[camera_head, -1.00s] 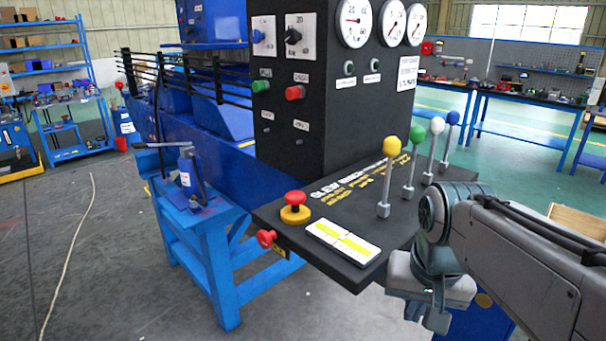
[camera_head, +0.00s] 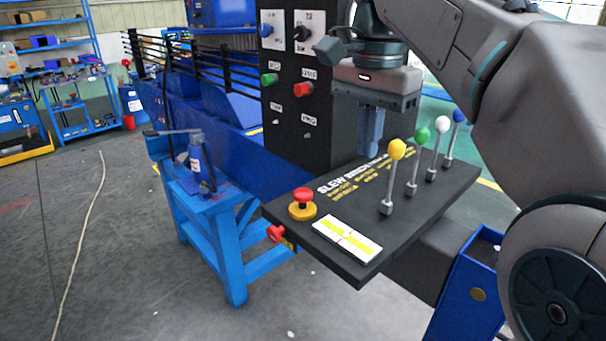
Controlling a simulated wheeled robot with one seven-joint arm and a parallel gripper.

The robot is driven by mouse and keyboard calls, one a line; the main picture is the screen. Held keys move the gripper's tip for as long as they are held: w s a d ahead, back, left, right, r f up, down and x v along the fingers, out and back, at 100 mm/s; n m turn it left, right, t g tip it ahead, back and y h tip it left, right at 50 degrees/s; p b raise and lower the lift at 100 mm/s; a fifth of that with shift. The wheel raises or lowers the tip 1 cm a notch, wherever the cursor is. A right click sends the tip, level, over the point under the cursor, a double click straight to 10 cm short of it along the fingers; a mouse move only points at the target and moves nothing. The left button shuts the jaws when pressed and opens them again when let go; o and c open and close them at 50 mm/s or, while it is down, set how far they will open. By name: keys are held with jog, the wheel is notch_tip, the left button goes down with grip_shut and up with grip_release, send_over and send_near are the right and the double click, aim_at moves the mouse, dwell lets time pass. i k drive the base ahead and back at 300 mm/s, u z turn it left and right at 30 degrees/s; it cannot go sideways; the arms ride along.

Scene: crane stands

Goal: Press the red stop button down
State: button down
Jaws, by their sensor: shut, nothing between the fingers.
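The red stop button (camera_head: 303,195) is a mushroom head on a yellow collar (camera_head: 302,211), upright on the left part of the black console shelf (camera_head: 365,262). A second red knob (camera_head: 275,233) sticks out of the shelf's front left edge. A red button (camera_head: 303,89) also sits on the upright panel, beside a green one (camera_head: 269,79). My gripper (camera_head: 369,150) points down above the rear of the shelf, right of and higher than the stop button, apart from it. Its fingers are shut together and empty.
Several levers with yellow (camera_head: 397,149), green (camera_head: 421,134), white and blue knobs stand on the shelf's right side, close to my gripper. A white and yellow plate (camera_head: 347,239) lies right of the stop button.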

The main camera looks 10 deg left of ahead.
aim_at(301, 195)
jog(key=u, duration=1.7)
jog(key=i, duration=0.55)
jog(key=z, duration=1.75)
